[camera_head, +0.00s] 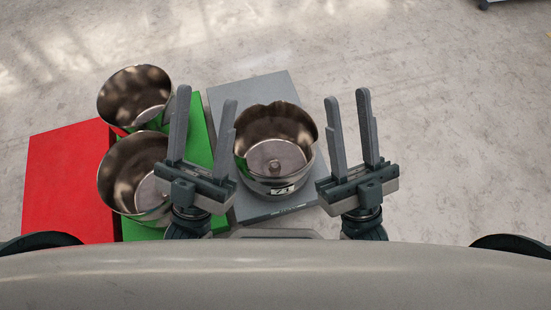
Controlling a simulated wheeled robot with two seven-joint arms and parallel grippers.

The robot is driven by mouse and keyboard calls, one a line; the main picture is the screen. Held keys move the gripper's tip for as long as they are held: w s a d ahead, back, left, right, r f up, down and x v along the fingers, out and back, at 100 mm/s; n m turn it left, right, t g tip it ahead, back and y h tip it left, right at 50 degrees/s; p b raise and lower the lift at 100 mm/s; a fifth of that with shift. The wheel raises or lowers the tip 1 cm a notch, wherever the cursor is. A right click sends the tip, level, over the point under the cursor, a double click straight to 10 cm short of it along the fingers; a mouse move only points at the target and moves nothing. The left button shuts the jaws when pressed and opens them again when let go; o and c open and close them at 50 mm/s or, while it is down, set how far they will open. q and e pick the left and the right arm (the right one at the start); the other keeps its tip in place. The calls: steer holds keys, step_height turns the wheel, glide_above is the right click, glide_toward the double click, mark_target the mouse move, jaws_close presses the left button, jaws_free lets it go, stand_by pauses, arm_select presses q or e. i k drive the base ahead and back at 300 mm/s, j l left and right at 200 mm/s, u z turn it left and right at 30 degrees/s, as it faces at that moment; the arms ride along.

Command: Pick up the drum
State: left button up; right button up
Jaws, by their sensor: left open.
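Two similar metal drums stand to the left, a front one (122,180) and a back one (120,98). My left gripper (207,96) is open and empty, its fingers pointing away from me between the front left drum and the labelled drum. It hides part of the front left drum. My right gripper (347,97) is to the right of the labelled drum, its fingers apart with nothing between them.
The grey block (262,90) lies under the labelled drum. A green block (199,130) is beside it on the left, and a red block (62,175) is at the far left. The pale floor (450,140) to the right is clear. A dark object (488,3) shows at the top right edge.

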mark_target(274, 152)
steer(key=k+j+z, duration=0.2)
steer(key=j+z, duration=0.2)
steer(key=k+j+z, duration=0.75)
steer(key=i, duration=0.1)
